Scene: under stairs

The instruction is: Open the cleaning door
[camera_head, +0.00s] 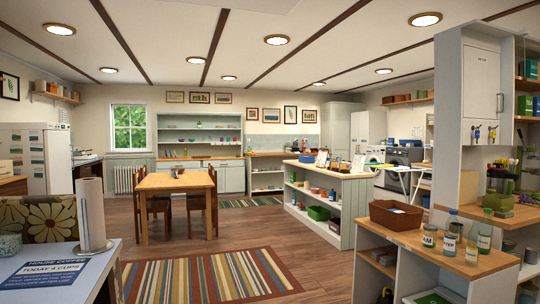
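A tall white cupboard door (481,84) is at the right, above the wooden counter. It looks shut. A small label sits near its top, too small to read, so I cannot tell if this is the cleaning door. A dark handle (500,103) is on its right side. Several small colored items hang below it. Neither of my grippers is in view.
A wooden counter (420,235) with jars and a brown basket (396,215) stands at the right front. A white table (70,262) with a paper towel roll (92,214) is at the left front. Open floor with a striped rug (207,277) lies between them.

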